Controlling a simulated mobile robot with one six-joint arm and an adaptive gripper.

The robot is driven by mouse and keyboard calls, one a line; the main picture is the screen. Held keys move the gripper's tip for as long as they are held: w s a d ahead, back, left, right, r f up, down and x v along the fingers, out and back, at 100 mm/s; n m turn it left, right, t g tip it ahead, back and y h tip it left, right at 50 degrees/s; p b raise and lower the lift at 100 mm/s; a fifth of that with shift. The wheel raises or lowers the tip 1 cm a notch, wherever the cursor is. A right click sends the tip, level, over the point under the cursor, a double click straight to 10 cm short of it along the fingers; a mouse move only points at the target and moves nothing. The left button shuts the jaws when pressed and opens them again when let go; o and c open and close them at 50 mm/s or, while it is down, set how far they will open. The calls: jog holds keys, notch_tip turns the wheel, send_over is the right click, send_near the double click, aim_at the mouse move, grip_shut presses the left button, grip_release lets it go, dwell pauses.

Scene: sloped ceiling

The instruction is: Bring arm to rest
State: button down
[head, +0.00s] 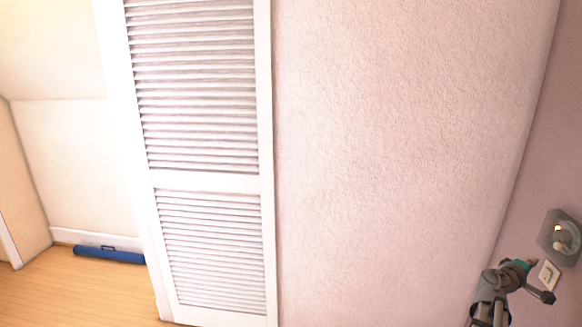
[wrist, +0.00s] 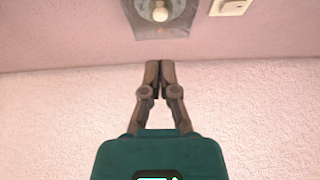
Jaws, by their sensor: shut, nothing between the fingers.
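My gripper (wrist: 159,68) shows in the wrist view with its two brown fingers together and nothing between them. Its teal body fills the bottom middle of that view. The fingertips point toward the pink wall, just below a grey metal plate with a round pale knob (wrist: 160,12) in the picture. In the head view, part of my arm (head: 492,297) is raised at the lower right corner, close to the wall fittings in the picture. The exact gap between fingers and wall cannot be told.
A pale switch plate (wrist: 231,6) is beside the metal plate; it also shows in the head view (head: 549,274). A white louvred door (head: 205,150) stands left of the textured pink wall (head: 400,130). A blue roll (head: 108,254) lies on the wooden floor (head: 80,295), which is otherwise clear.

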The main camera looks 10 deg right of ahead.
jog(key=w+a+f+m+g+y+p, duration=0.1)
jog(key=w+a+f+m+y+p, duration=0.15)
jog(key=a, duration=0.65)
jog(key=w+a+f+m+y+p, duration=0.1)
jog(key=w+a+f+y, duration=0.15)
jog(key=a, duration=0.75)
jog(key=w+a+f+m+g+y+p, duration=0.1)
jog(key=w+a+f+y, duration=0.15)
jog(key=a, duration=0.65)
jog(key=s+a+f+g+y+p, duration=0.1)
jog(key=a+y, duration=0.4)
jog(key=a, duration=1)
jog(key=s+a+f+n+g+y+p, duration=0.1)
jog(key=s+a+y, duration=0.3)
jog(key=a, duration=1.1)
jog(key=shift+s+f+g+y+p, duration=0.15)
jog(key=shift+f+g+y+p, duration=0.35)
jog(key=shift+f+p, duration=0.1)
jog(key=shift+n, duration=0.25)
